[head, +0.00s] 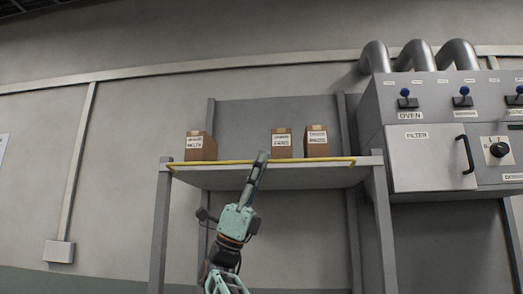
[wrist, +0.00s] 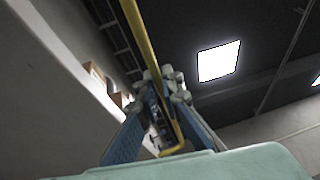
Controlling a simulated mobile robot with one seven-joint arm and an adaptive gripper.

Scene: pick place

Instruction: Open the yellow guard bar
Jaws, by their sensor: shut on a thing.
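The yellow guard bar (head: 215,162) runs along the front edge of a grey shelf in the head view, in front of the boxes. In the wrist view the yellow guard bar (wrist: 139,35) passes from the top down between my fingers, with a bent end below. My gripper (head: 262,157) reaches up to the middle of the bar in the head view. In the wrist view my gripper (wrist: 160,85) is shut on the bar. The exact contact is partly hidden by the fingers.
The grey shelf (head: 275,178) carries three brown boxes: one at left (head: 200,147), two at right (head: 281,144) (head: 316,142). A grey oven and filter cabinet (head: 430,157) stands right of the shelf.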

